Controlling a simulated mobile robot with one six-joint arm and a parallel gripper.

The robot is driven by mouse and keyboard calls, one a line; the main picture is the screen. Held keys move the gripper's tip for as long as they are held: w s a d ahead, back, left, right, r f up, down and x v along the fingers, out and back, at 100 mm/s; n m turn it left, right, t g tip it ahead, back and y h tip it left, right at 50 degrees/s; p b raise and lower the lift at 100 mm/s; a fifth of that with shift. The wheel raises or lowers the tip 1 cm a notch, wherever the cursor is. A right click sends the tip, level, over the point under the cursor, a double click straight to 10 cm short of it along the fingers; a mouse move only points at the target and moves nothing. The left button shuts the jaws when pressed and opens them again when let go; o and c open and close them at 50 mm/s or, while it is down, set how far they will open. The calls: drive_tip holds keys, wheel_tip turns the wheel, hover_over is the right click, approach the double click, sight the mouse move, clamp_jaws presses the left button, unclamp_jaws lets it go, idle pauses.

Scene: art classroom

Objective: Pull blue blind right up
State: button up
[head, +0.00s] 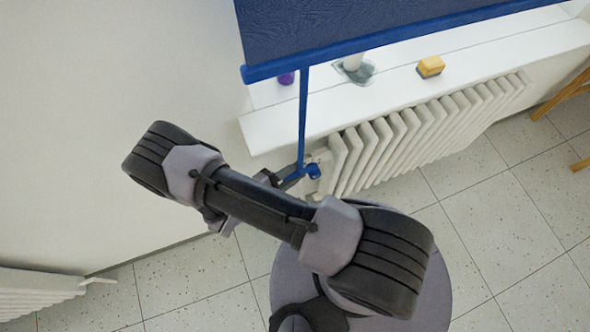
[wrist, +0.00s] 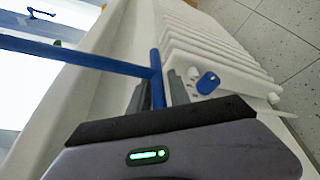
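The blue blind (head: 330,25) hangs at the top of the head view, its straight bottom bar (head: 390,38) slanting above the window sill. A thin blue pull rod (head: 303,115) hangs from the left part of that bar and also crosses the wrist view (wrist: 75,55). Its lower end carries a short blue crossbar handle (wrist: 157,80). My gripper (wrist: 158,88) has one dark finger close on each side of this handle and looks shut on it. In the head view my gripper (head: 287,180) is partly hidden by my arm.
A white radiator (head: 400,140) stands close to the handle, with a blue knob (wrist: 208,83) at its near end. The white sill (head: 450,75) holds a yellow sponge (head: 430,66), a glass dish (head: 354,72) and a purple object (head: 286,78). A wooden stool (head: 565,92) is at right.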

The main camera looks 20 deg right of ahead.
drive_tip(key=shift+o, duration=0.9)
drive_tip(key=shift+s+d+r, duration=0.1)
drive_tip(key=shift+s, duration=0.05)
drive_tip(key=shift+a+r, duration=0.1)
drive_tip(key=shift+a, duration=0.45)
drive_tip(key=p+v, duration=0.1)
drive_tip(key=v, duration=1.5)
drive_tip(key=shift+s, duration=0.2)
drive_tip(key=shift+a, duration=0.15)
